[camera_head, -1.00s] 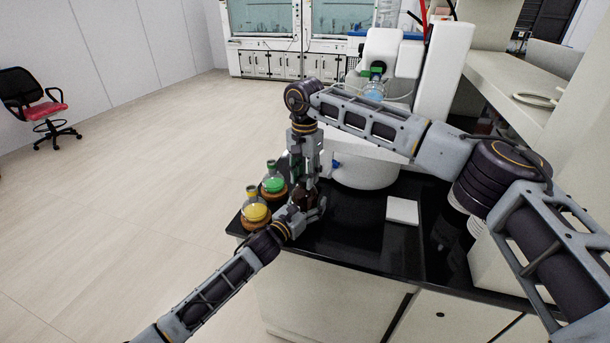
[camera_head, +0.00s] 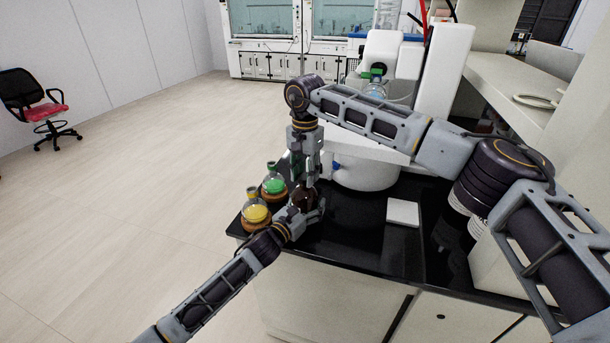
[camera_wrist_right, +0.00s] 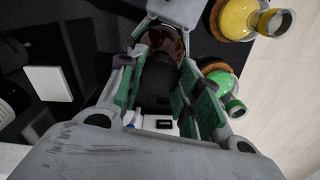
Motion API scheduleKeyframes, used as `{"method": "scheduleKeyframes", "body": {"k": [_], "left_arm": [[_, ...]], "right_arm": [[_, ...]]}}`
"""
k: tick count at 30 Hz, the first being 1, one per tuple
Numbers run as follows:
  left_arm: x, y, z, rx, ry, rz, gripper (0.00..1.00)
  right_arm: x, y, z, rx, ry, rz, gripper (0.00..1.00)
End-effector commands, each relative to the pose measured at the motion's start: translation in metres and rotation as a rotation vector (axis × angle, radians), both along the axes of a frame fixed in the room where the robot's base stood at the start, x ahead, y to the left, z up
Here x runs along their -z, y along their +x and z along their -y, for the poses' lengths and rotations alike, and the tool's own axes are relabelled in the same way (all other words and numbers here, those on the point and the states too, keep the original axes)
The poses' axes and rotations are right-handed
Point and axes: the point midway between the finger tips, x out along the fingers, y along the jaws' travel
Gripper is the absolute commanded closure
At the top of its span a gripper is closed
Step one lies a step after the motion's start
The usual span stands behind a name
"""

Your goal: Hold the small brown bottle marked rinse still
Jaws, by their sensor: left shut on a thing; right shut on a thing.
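The small brown bottle (camera_head: 305,198) stands near the left end of the black bench top. My left gripper (camera_head: 312,211) is shut on it from the front, low on its body. My right gripper (camera_head: 306,176) points down from directly above and is shut on the bottle's dark cap. In the right wrist view, the dark cap (camera_wrist_right: 158,76) is between the green finger pads, with the brown bottle (camera_wrist_right: 165,38) behind it and my left gripper (camera_wrist_right: 175,10) at the top edge. I cannot tell whether cap and bottle touch. No rinse marking is legible.
A yellow flask (camera_head: 256,213) and a green flask (camera_head: 273,184) on cork rings stand close left of the bottle. A white round-based apparatus (camera_head: 366,172) is behind right. A white square pad (camera_head: 403,212) lies to the right, with bare black bench between.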

Motion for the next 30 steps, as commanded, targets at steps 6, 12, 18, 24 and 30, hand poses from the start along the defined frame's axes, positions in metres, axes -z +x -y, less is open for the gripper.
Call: {"method": "scheduleKeyframes", "body": {"k": [6, 12, 18, 24, 30], "left_arm": [[0.002, 0.000, 0.000, 0.000, 0.001, -0.003, 1.00], [0.002, 0.000, 0.000, -0.001, 0.001, -0.003, 1.00], [0.002, 0.000, 0.000, -0.001, 0.000, -0.004, 1.00], [0.002, 0.000, -0.001, -0.001, 0.000, -0.004, 1.00], [0.002, 0.000, -0.001, -0.002, 0.001, -0.003, 1.00]], "right_arm": [[-0.006, 0.000, 0.000, 0.001, 0.000, 0.001, 0.94], [-0.009, 0.000, 0.000, 0.000, 0.000, 0.000, 0.95], [-0.011, 0.000, 0.000, 0.000, -0.001, -0.001, 0.95], [-0.010, 0.000, 0.000, 0.000, -0.001, -0.001, 0.95], [-0.016, 0.000, 0.000, 0.000, 0.000, 0.000, 0.95]]}}
